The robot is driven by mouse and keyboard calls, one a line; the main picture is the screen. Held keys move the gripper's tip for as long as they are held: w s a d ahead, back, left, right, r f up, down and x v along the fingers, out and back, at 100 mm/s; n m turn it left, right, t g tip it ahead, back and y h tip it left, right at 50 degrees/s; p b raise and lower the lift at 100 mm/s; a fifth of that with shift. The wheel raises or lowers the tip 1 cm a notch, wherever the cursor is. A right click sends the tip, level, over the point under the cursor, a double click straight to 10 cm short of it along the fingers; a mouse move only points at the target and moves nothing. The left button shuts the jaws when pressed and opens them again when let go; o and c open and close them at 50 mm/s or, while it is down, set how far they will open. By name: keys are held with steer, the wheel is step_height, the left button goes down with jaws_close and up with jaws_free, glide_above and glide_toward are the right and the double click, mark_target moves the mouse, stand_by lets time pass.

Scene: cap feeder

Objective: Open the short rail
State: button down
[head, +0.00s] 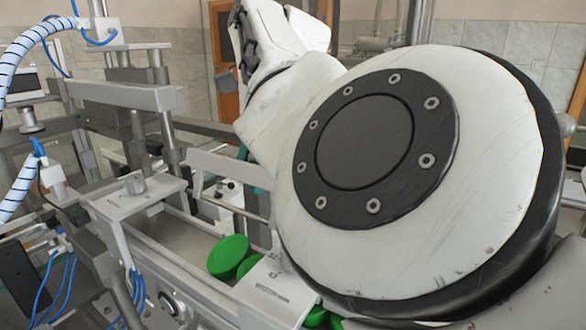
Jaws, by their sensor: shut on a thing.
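A short pale rail (225,166) stands above the far side of the feeder channel, in the middle of the head view. A bent leg comes down at its left end. Its right end runs behind my arm and is hidden. Green round caps (230,257) lie in the channel below and in front of it. My arm's large white joint fills the right half of the view. My gripper is hidden behind the arm, so its contact with the rail cannot be seen.
A metal bracket plate (137,196) with a knob crosses the channel at left. A pale labelled plate (274,291) covers part of it nearer me. Grey machine beams (125,95), posts and blue hoses crowd the left. More green caps (316,317) show at the bottom.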

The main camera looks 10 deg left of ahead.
steer(key=shift+f, duration=0.15)
steer(key=c, duration=0.8)
jaws_free()
